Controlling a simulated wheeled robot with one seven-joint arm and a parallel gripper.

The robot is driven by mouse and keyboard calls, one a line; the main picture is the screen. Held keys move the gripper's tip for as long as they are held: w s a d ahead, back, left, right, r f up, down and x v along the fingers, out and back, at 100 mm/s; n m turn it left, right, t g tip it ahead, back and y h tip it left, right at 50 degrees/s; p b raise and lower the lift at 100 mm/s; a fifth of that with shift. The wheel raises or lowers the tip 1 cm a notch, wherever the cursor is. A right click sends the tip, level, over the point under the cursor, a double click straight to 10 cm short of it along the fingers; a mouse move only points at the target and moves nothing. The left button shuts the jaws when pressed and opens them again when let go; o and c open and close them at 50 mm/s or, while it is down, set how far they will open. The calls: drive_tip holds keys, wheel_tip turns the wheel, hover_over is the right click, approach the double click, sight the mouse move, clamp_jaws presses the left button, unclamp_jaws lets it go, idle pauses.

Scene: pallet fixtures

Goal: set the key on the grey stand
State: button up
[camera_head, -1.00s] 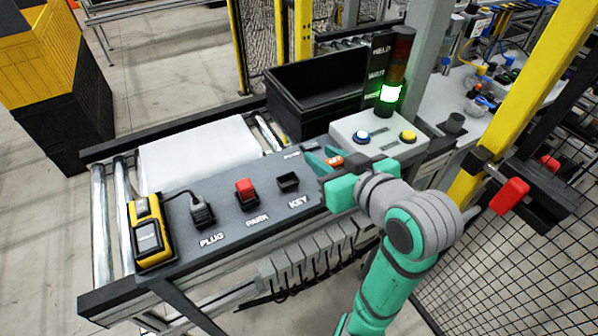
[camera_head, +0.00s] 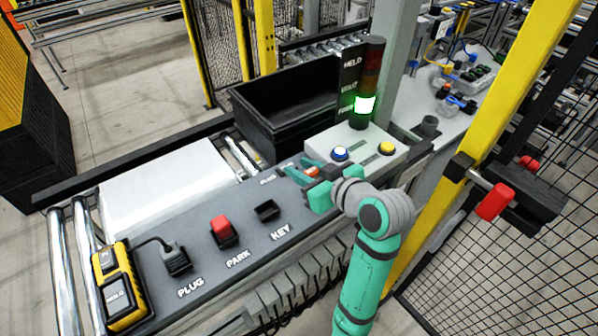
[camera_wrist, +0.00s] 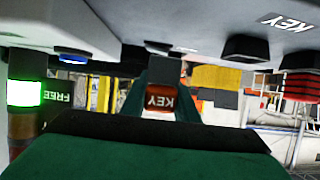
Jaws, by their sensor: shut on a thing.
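The key is an orange-red piece with a white KEY label (camera_wrist: 160,102); it also shows in the head view (camera_head: 312,171). My gripper (camera_head: 307,175) is shut on it, with its teal fingers on either side in the wrist view. The key is beyond the dark square holder (camera_head: 267,210) marked KEY, near the panel's far right end and apart from that holder. This holder, apparently the grey stand, looks empty and sits on the dark grey panel (camera_head: 205,262). It also shows in the upside-down wrist view (camera_wrist: 245,48).
A red block (camera_head: 221,227) stands at PARK, and a black plug (camera_head: 177,259) runs by cable to a yellow device (camera_head: 120,290). A button box (camera_head: 365,150) and a light tower (camera_head: 366,90) lit green stand close behind my gripper. A black bin (camera_head: 290,105) is at the back.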

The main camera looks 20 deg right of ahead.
drive_tip(key=shift+w+d+f, duration=0.1)
drive_tip(key=shift+w+f, duration=0.2)
drive_tip(key=shift+f, duration=0.05)
drive_tip(key=f, duration=0.3)
drive_tip(key=shift+w+d+f, duration=0.15)
drive_tip(key=shift+w+d, duration=0.05)
drive_tip(key=shift+w, duration=0.2)
drive_tip(key=shift+s+a+f, duration=0.1)
drive_tip(key=shift+a+f, duration=0.1)
drive_tip(key=shift+a, duration=0.05)
drive_tip(key=shift+s, duration=0.1)
drive_tip(key=shift+d+f, duration=0.1)
drive_tip(key=shift+d, duration=0.05)
drive_tip(key=o, duration=1)
